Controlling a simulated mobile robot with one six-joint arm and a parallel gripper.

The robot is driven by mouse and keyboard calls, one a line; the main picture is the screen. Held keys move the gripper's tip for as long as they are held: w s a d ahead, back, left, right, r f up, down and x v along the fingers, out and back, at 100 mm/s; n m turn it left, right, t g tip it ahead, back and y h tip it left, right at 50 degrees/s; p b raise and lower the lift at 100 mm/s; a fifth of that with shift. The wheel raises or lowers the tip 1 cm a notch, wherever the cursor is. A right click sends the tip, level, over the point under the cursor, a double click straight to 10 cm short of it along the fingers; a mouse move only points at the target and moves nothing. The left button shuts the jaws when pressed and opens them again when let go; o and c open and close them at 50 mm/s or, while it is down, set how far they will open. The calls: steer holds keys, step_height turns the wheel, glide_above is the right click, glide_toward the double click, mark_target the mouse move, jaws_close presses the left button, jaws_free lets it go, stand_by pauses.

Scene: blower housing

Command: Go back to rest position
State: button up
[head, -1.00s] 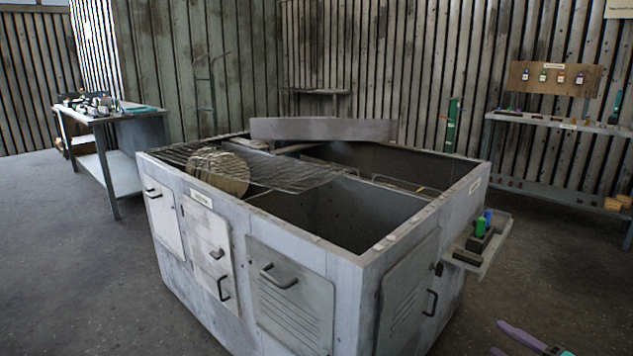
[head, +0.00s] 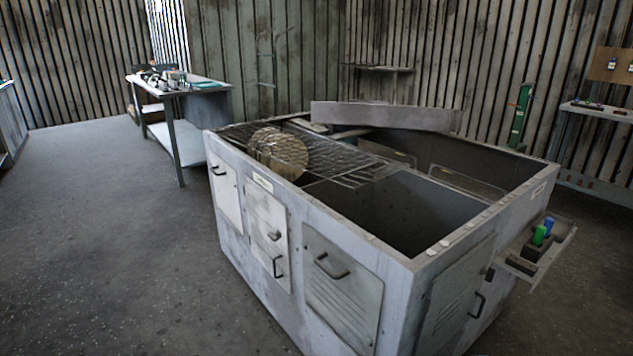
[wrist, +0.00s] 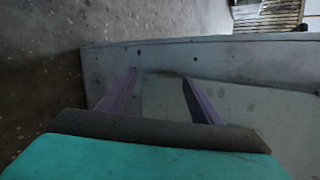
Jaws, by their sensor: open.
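My gripper (wrist: 160,88) shows in the wrist view with its two purple fingers spread apart and nothing between them. Beyond the fingers is a grey metal panel with small holes along its upper edge; it looks like part of the blower housing, but I cannot be sure. My gripper is out of the head view. The large grey blower housing (head: 335,235) stands in the middle of the head view, open at the top. A wire grille (head: 350,165) covers its left part, and a round, layered tan piece (head: 283,155) stands in the grille.
A side shelf (head: 565,245) with green and blue items (head: 540,234) juts from the housing's right end. A workbench (head: 180,90) stands at the back left. A pegboard shelf (head: 600,110) is at the right wall. Open floor (head: 110,220) lies on the left.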

steer(key=s+a+f+n+g+p, duration=0.2)
steer(key=s+a+f+g+p, duration=0.15)
steer(key=a, duration=0.45)
steer(key=s+a+f+n+g+p, duration=0.2)
steer(key=s+a+f+g+p, duration=0.15)
steer(key=a, duration=0.45)
steer(key=s+a+f+n+g+h+p, duration=0.1)
steer(key=s+a+n+g+h+p, duration=0.2)
steer(key=s, duration=0.3)
steer(key=s+a+n+g+h+p, duration=0.3)
steer(key=s+n+h+p, duration=0.1)
steer(key=s, duration=0.3)
steer(key=shift+s+f+n+h+p, duration=0.2)
steer(key=shift+f+n+h+p, duration=0.2)
steer(key=shift+h, duration=0.2)
steer(key=shift+a, duration=0.1)
